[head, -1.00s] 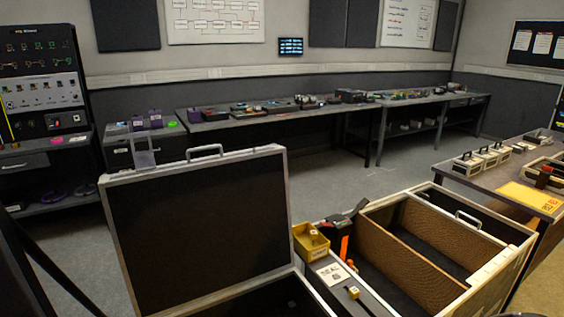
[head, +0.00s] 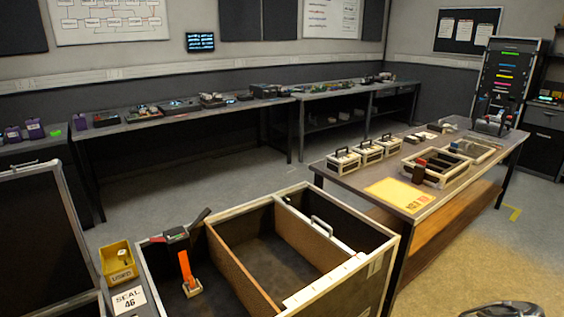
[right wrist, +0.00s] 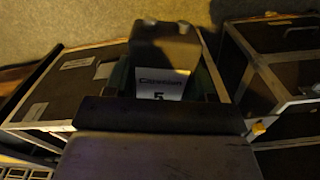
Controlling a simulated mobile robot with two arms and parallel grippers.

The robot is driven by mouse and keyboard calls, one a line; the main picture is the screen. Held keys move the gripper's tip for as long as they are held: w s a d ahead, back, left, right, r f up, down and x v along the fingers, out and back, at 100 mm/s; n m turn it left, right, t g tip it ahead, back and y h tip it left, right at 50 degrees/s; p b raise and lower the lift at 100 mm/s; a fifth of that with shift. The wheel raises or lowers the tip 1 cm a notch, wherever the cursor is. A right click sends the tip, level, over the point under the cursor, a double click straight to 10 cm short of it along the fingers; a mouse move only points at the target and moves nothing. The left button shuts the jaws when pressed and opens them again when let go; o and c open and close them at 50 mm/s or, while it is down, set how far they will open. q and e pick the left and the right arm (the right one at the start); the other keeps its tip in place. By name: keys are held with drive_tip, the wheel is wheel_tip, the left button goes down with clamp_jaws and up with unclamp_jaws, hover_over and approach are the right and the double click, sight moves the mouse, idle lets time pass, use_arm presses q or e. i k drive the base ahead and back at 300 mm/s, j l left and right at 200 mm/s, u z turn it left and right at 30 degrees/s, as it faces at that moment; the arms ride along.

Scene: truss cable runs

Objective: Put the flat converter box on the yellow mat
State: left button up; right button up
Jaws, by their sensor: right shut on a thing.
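The yellow mat (head: 400,194) lies flat near the front edge of the right-hand table in the head view; I see nothing on it but its own printed marks. In the right wrist view my right gripper (right wrist: 163,76) is shut on a dark box with a white label (right wrist: 160,84). The label carries a blurred word and a 5; I take this for the flat converter box. Much of the box is hidden by the gripper. My left gripper is in neither view.
Several small cream cases (head: 368,153) stand behind the mat, and an open cream tray (head: 436,168) is right behind it. A large open case (head: 262,250) with a brown divider stands before me. A yellow bin (head: 118,262) is at its left. Floor between the tables is clear.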

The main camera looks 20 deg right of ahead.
sight(397, 196)
drive_tip(key=i+l, duration=0.1)
drive_tip(key=l, duration=0.35)
drive_tip(key=i+l, duration=0.1)
drive_tip(key=l, duration=0.35)
drive_tip(key=i+l+z, duration=0.1)
drive_tip(key=l, duration=0.35)
drive_tip(key=i+l, duration=0.15)
drive_tip(key=l, duration=0.3)
drive_tip(key=i+l+z, duration=0.1)
drive_tip(key=l, duration=0.35)
drive_tip(key=i+l, duration=0.15)
drive_tip(key=l, duration=0.25)
